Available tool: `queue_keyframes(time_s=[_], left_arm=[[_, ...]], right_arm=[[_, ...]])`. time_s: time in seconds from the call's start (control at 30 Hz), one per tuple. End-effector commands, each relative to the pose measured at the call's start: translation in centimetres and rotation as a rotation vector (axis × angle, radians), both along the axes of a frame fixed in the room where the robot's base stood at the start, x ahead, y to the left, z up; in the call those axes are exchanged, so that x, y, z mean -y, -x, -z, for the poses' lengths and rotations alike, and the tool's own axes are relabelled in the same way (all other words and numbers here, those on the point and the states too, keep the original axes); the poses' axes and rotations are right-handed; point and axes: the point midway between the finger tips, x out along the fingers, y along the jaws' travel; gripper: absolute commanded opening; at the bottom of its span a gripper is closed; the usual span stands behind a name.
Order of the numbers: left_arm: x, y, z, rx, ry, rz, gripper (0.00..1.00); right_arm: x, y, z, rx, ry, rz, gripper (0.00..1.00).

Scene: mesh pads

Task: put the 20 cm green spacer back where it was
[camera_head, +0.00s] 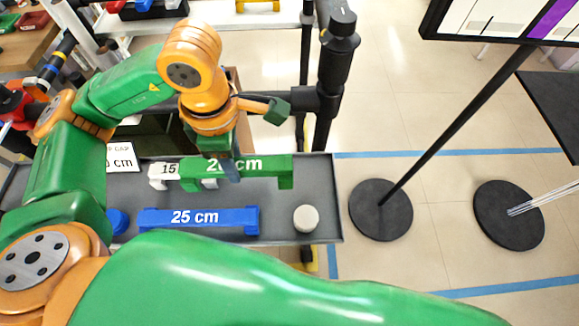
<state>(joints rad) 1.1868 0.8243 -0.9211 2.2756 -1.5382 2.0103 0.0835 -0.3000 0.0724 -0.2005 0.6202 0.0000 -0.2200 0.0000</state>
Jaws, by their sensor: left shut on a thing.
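The green spacer (267,166), marked 20 cm, is a bar with a short leg at each end. It lies crosswise over the back part of the grey tray (324,190). My left gripper (229,170) comes down on it from above and is shut on its middle, covering part of the label. I cannot tell whether the spacer's legs touch the tray. A white spacer (162,176), marked 15, is partly hidden at the green spacer's left end. My right gripper is not in view.
A blue spacer (180,220), marked 25 cm, lies in front in the tray. A white round piece (306,219) is to its right and a blue round piece (118,220) to its left. A white card (122,158) stands at the back left. A black post (333,75) rises behind the tray.

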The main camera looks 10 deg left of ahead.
Motion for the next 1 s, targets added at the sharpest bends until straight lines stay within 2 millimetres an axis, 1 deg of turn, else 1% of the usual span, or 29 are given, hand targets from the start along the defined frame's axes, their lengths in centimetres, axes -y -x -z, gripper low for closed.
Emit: queue_keyframes(time_s=[0.03,0.1,0.2,0.3,0.43,0.5,0.6,0.83,0.97,1.0], left_arm=[[1.2,-1.1,0.5,-0.007,0.003,0.002,0.00],[2.7,-3.0,1.6,-0.007,0.002,0.001,0.00],[3.9,-4.6,4.5,-0.008,0.000,-0.001,0.00],[4.8,-5.8,6.1,-0.004,-0.001,-0.001,0.00],[5.6,-6.9,7.7,-0.002,0.000,-0.002,0.00],[5.6,-6.8,9.0,-0.006,-0.002,-0.001,0.00],[5.5,-6.8,10.4,-0.002,-0.001,-0.001,0.00],[5.5,-6.9,10.7,0.001,0.000,0.000,0.00],[5.5,-6.9,11.1,0.001,0.000,0.000,0.00],[5.5,-6.9,11.0,0.001,0.000,0.000,0.45]], right_arm=[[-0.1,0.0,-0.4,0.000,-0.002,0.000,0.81],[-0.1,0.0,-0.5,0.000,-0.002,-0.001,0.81],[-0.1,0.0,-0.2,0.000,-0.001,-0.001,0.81],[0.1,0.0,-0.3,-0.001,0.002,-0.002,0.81],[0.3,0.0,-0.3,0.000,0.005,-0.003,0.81],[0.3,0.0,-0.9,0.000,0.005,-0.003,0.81],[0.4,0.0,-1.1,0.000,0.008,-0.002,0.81],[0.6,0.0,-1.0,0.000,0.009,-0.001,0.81],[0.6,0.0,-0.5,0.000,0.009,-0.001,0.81],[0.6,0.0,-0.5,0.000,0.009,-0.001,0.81]])
